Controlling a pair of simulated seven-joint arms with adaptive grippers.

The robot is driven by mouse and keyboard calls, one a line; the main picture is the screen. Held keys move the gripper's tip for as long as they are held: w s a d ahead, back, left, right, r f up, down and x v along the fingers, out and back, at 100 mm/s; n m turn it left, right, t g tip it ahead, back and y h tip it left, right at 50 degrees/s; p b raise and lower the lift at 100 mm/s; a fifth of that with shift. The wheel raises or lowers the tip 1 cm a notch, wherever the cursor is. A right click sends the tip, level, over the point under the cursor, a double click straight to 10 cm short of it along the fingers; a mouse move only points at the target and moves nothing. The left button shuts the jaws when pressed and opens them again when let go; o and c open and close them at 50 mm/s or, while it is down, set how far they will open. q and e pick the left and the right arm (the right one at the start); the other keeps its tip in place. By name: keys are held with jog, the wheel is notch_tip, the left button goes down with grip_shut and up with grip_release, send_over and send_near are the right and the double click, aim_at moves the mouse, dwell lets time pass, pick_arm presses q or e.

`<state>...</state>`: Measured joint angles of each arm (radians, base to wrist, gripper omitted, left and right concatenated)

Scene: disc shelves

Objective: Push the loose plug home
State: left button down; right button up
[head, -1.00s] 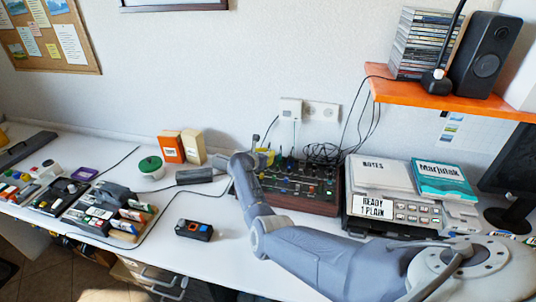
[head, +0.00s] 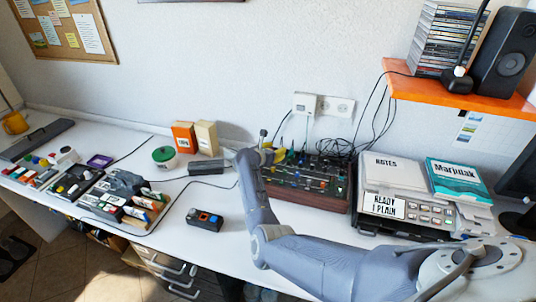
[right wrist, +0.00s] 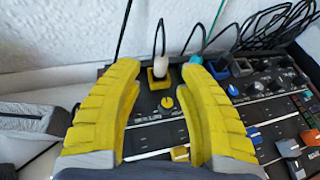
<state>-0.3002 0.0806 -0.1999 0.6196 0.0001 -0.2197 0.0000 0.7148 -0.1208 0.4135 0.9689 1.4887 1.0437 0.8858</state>
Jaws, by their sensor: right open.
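A cream plug (right wrist: 159,68) with a black cable stands at a yellow socket (right wrist: 158,82) on the back edge of the dark mixer (right wrist: 150,128) in the right wrist view. I cannot tell how deep it sits. A teal plug (right wrist: 194,63) stands just to its right, partly behind a fingertip. My right gripper (right wrist: 158,75) is open, its yellow fingers on either side of the view, with the cream plug showing between the tips and nothing held. In the head view my right gripper (head: 270,156) is at the mixer's back left corner (head: 310,204), small and partly hidden.
More sockets and black cables (right wrist: 265,35) crowd the mixer's right back edge. A black adapter (head: 207,167) lies left of the mixer, and a small button box (head: 205,219) lies in front. A printer-like device (head: 395,205) stands at right.

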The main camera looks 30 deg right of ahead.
aim_at(281, 146)
jog(key=v, duration=0.8)
jog(key=shift+s+d, duration=0.1)
jog(key=shift+s, duration=0.05)
